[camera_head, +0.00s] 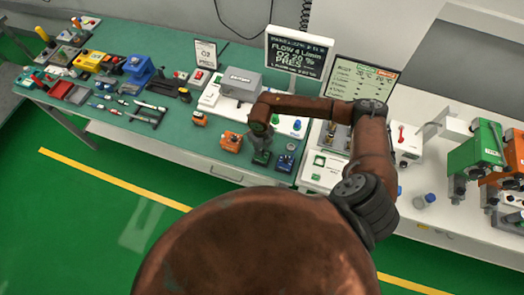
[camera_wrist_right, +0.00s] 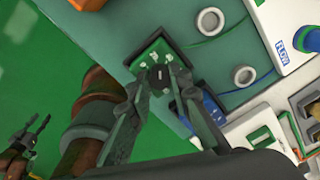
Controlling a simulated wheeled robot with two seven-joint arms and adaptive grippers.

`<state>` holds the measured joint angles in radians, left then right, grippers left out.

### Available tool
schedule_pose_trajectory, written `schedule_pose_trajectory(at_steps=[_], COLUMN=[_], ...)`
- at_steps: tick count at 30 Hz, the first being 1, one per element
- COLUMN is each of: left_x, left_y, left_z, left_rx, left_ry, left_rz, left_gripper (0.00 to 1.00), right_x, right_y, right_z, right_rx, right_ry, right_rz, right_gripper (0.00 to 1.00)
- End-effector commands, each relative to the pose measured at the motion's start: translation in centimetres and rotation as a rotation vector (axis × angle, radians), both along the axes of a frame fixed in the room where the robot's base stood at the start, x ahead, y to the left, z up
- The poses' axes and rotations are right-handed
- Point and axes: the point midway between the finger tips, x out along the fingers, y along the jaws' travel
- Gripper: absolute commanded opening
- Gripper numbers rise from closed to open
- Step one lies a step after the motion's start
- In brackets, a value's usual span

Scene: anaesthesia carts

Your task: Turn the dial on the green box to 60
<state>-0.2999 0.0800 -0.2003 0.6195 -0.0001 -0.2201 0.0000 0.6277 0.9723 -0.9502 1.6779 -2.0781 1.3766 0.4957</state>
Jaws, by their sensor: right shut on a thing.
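The small green box (camera_head: 262,158) stands near the front edge of the teal table. In the right wrist view the green box (camera_wrist_right: 147,58) has a dark dial (camera_wrist_right: 159,74) on its top. My right gripper (camera_head: 262,148) reaches down over the box from above. In the wrist view my right gripper (camera_wrist_right: 160,78) has its fingertips on either side of the dial, shut on it. The scale and the dial's setting cannot be read. My left gripper (camera_wrist_right: 30,138) shows at the lower left of the wrist view, its fingers apart and empty, away from the box.
An orange box (camera_head: 231,142) stands left of the green box, and a blue box (camera_head: 285,162) close on its right. A white FLOW unit (camera_wrist_right: 290,32) and two grey rings are nearby. Monitors (camera_head: 298,54) stand behind. The green floor in front is clear.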

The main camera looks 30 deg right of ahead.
Motion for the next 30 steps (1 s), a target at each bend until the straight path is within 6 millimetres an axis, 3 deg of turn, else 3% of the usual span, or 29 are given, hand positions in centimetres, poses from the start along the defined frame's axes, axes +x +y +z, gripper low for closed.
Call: schedule_pose_trajectory(at_steps=[30], left_x=[-0.1], left_y=[0.0], left_z=[-1.5], left_rx=[0.000], left_ry=[0.001], left_rz=[0.000], left_gripper=[0.40], right_x=[0.1], right_y=[0.0], right_z=[0.0], right_rx=[0.001], right_ry=[0.000], right_rz=[-0.961], right_gripper=[0.00])
